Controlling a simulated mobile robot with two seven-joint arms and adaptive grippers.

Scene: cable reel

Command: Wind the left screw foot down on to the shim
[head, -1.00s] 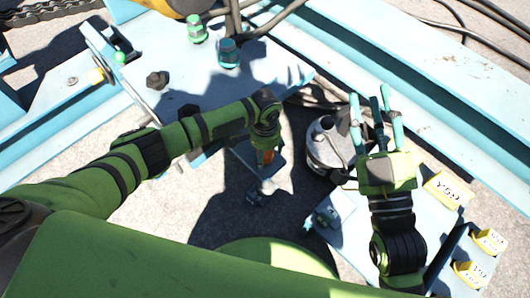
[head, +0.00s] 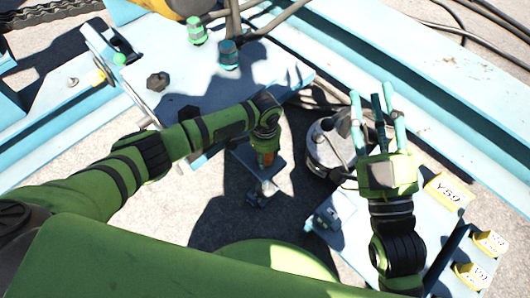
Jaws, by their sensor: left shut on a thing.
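My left gripper (head: 265,158) points down beside the near edge of the light blue bed plate (head: 185,75). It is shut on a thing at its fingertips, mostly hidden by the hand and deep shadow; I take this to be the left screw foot. A small pale metal piece (head: 267,187) shows just below the fingers. I cannot make out the shim, or whether the foot touches it. My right gripper (head: 376,108) is raised at the right, with its teal fingers spread and empty.
A round grey metal canister (head: 328,147) stands between the two grippers. A light blue plate with yellow labelled blocks (head: 447,192) lies at the right. A small dark fitting (head: 325,218) sits on its left part. Cables (head: 255,22) and a long blue beam (head: 400,70) lie beyond.

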